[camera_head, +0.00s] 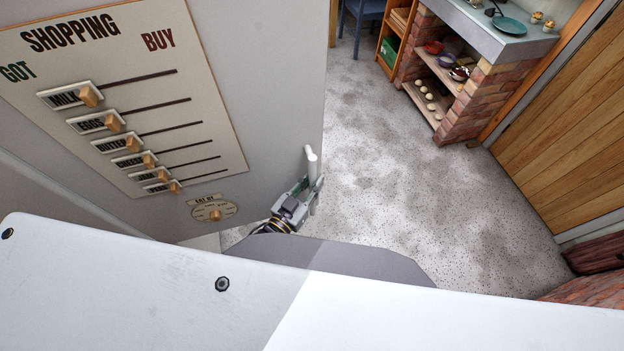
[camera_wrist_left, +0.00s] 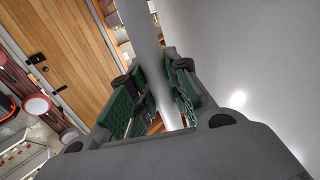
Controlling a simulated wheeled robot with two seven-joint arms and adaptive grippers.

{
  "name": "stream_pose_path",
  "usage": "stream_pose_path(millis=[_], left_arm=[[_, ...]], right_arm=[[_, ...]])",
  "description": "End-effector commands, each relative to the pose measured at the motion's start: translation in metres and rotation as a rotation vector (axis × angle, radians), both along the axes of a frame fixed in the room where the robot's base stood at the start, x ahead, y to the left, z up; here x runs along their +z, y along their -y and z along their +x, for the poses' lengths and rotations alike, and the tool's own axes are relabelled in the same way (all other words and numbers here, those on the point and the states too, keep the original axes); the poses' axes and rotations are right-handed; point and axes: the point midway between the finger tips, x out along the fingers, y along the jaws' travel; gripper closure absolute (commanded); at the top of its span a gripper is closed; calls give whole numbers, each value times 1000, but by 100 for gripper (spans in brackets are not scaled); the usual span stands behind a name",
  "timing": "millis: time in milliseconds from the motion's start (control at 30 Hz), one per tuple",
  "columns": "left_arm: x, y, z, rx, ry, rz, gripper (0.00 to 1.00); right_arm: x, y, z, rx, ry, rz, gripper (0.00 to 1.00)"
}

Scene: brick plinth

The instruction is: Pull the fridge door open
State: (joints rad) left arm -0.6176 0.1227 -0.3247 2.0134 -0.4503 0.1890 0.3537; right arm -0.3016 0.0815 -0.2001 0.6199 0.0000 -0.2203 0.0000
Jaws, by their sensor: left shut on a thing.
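The fridge door (camera_head: 262,90) is the large light grey panel at the left of the head view, with a shopping board on it. Its white upright handle (camera_head: 311,160) stands at the door's right edge. My left gripper (camera_head: 308,188) is at the lower part of this handle. In the left wrist view the gripper (camera_wrist_left: 165,92) has its green-padded fingers on either side of the handle (camera_wrist_left: 143,30), shut on it. The door surface (camera_wrist_left: 235,60) fills the right of that view. Whether the door stands ajar is hard to tell. My right gripper is not in view.
The speckled floor (camera_head: 400,180) right of the door is clear. A brick plinth (camera_head: 478,100) with shelves and a worktop stands at the back right. A wooden door (camera_head: 570,130) is at the far right, and a blue chair (camera_head: 362,12) at the back.

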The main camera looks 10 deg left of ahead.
Motion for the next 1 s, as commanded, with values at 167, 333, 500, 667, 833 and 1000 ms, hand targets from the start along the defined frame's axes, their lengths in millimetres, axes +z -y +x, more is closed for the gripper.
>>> stream_pose_path(millis=[167,333,500,667,833,1000], left_arm=[[2,-1,0,7,4,-1,100],[2,-1,0,8,4,0,100],[2,-1,0,8,4,0,100],[1,-1,0,7,4,1,68],[1,0,0,7,4,1,59],[1,0,0,7,2,0,59]], right_arm=[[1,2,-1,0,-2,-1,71],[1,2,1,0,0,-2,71],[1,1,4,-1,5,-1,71],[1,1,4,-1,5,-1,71],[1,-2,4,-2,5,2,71],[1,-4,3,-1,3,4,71]])
